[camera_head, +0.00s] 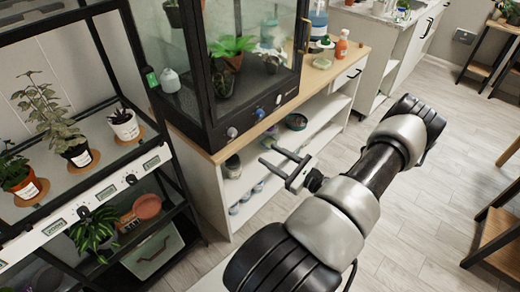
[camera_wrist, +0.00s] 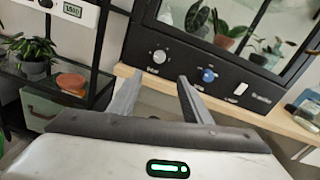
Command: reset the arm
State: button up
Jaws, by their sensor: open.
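My gripper (camera_head: 283,162) is open and empty in the head view, in front of the wooden-topped shelf unit and below the glass cabinet. My arm reaches out from the bottom of that view, with its links over the floor. In the wrist view both fingers of my gripper (camera_wrist: 155,95) show apart, with nothing between them. The fingers point toward the cabinet's dark control panel (camera_wrist: 215,70), which carries a white knob (camera_wrist: 159,57) and a blue knob (camera_wrist: 209,75).
The glass cabinet (camera_head: 236,112) stands on the wooden counter (camera_head: 318,85), with an orange bottle (camera_head: 341,47) on the counter. A black plant rack (camera_head: 100,190) with several potted plants stands at left. Wooden stands (camera_head: 495,236) are at right. The tiled floor (camera_head: 420,190) beyond my arm is clear.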

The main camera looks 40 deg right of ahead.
jog(key=shift+s, duration=0.8)
